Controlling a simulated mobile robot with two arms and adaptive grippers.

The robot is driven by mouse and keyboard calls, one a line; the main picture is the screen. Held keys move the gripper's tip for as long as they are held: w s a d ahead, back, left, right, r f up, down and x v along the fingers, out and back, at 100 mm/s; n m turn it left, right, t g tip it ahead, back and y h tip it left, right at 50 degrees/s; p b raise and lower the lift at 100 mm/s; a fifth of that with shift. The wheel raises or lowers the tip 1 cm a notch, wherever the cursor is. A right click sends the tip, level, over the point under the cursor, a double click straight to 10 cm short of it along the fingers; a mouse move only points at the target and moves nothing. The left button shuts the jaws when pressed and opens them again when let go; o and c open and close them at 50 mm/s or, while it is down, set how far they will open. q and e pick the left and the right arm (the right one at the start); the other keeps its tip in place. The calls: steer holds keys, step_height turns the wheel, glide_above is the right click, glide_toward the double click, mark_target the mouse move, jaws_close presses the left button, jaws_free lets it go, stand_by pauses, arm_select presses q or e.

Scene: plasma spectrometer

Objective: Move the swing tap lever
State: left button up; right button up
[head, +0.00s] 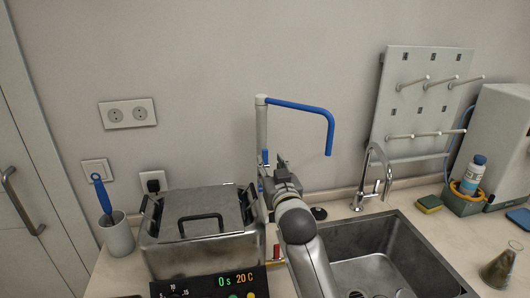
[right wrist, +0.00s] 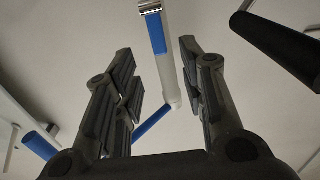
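The swing tap is a white post (head: 262,130) with a blue bent spout (head: 310,108) reaching right, behind the sink's left side. Its lever seems to be the small blue piece (head: 265,157) low on the post, just beside my right gripper (head: 280,165). In the right wrist view a blue piece (right wrist: 156,33) with a chrome end lies along the white post (right wrist: 165,70). Both appear between the open fingers of my right gripper (right wrist: 160,75), with no clear contact. My gripper and arm hide the lower post in the head view. My left gripper is not in view.
A steel water bath (head: 205,250) with a lid stands left of my right arm. The sink (head: 420,255) with a chrome faucet (head: 377,175) lies right. A pegboard (head: 400,75) hangs behind. A black cylinder (right wrist: 275,45) shows at upper right in the wrist view.

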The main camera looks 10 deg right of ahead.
mark_target(266, 154)
steer(key=w, duration=0.3)
steer(key=shift+w+p, duration=0.15)
steer(key=shift+p, duration=0.2)
steer(key=w, duration=0.3)
steer(key=shift+p, duration=0.35)
steer(key=shift+w+f, duration=0.1)
steer(key=shift+w, duration=0.75)
steer(key=shift+c, duration=0.3)
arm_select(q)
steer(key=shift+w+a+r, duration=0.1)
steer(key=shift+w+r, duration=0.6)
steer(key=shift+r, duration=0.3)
arm_select(e)
jaws_close()
